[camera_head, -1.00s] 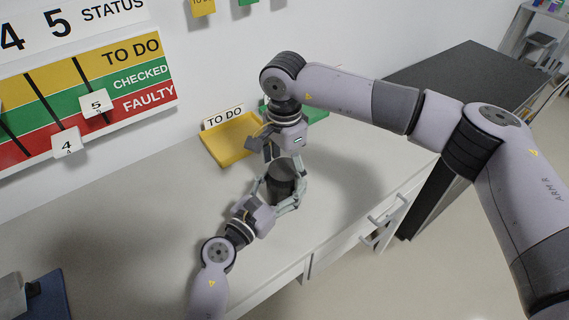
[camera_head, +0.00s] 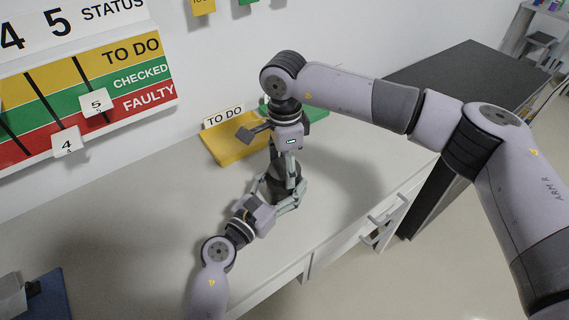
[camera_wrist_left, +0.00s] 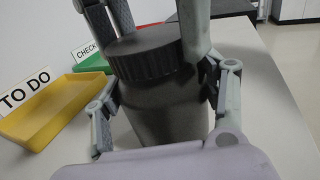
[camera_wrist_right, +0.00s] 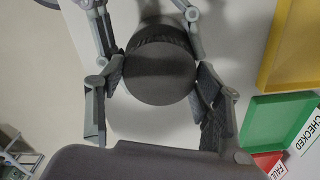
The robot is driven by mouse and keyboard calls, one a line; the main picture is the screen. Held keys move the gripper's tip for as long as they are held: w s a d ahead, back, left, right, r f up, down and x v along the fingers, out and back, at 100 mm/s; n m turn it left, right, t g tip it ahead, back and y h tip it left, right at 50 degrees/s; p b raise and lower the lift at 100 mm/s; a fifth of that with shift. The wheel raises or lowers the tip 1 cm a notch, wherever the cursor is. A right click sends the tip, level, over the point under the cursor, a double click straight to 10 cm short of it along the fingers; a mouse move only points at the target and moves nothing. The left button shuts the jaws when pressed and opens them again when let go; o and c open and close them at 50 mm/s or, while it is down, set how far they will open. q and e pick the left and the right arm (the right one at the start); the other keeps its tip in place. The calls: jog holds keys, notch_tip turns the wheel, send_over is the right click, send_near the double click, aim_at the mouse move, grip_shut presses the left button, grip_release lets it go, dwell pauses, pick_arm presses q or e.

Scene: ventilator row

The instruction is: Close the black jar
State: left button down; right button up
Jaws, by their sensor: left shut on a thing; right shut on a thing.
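The black jar (camera_head: 287,198) stands upright at the middle of the counter. Its body (camera_wrist_left: 170,112) is between my left gripper's fingers, and the left gripper (camera_head: 279,189) is shut on it from the side. A ribbed dark lid (camera_wrist_left: 145,52) sits on top of the jar, and its round top (camera_wrist_right: 160,72) faces the right wrist camera. My right gripper (camera_head: 287,172) points down from above, shut on the lid with a finger on either side. The lid looks level on the jar; whether it is fully tight I cannot tell.
A yellow TO DO tray (camera_head: 235,145) stands behind the jar by the wall, with a green CHECKED tray (camera_head: 312,112) to its right. A dark blue item (camera_head: 50,298) lies at the lower left. The counter between it and the jar is clear.

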jog(key=m, duration=0.4)
jog(key=shift+m, duration=0.4)
jog(key=m, duration=0.3)
jog(key=o, duration=1.4)
notch_tip(320, 180, up, 12)
pick_arm(q)
jog(key=shift+c, duration=1.3)
grip_release()
